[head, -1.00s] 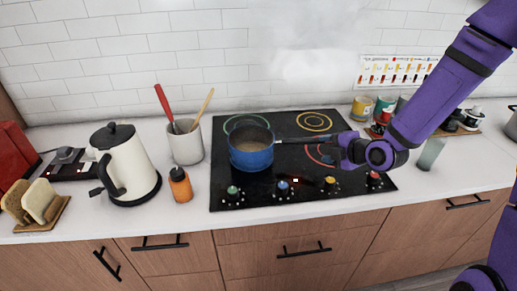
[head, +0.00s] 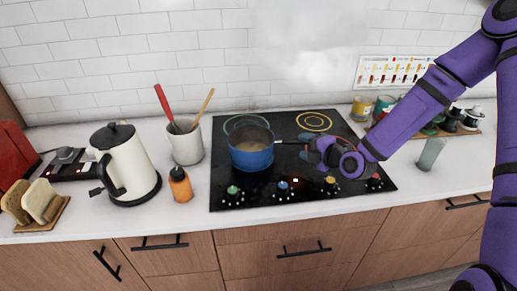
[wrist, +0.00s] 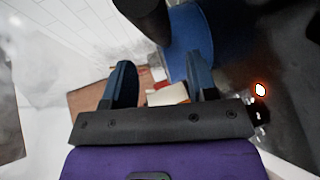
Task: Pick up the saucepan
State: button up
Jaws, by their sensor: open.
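The blue saucepan (head: 251,160) sits on the left part of the black cooktop, upright. Its thin dark handle (head: 287,142) points right, toward my gripper. My gripper (head: 310,151) is open at the handle's right part, and its body hides the handle's end. In the wrist view, the two fingers of my gripper (wrist: 160,82) stand apart with nothing clamped between them. The dark handle (wrist: 146,14) shows at the top, and the blue pan wall (wrist: 188,38) shows beyond the right finger.
The cooktop (head: 228,198) has several knobs along its front. A white kettle (head: 130,165), an orange bottle (head: 180,184) and a utensil crock (head: 187,147) stand left of it. A glass (head: 430,154) and several cans and jars stand right.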

aim_at(298, 142)
jog(key=shift+d+x, duration=0.15)
jog(key=shift+x, duration=1.1)
jog(key=shift+d+x, duration=0.15)
jog(key=shift+x, duration=1.1)
jog(key=shift+w+f, duration=0.1)
jog(key=shift+w, duration=0.1)
grip_shut()
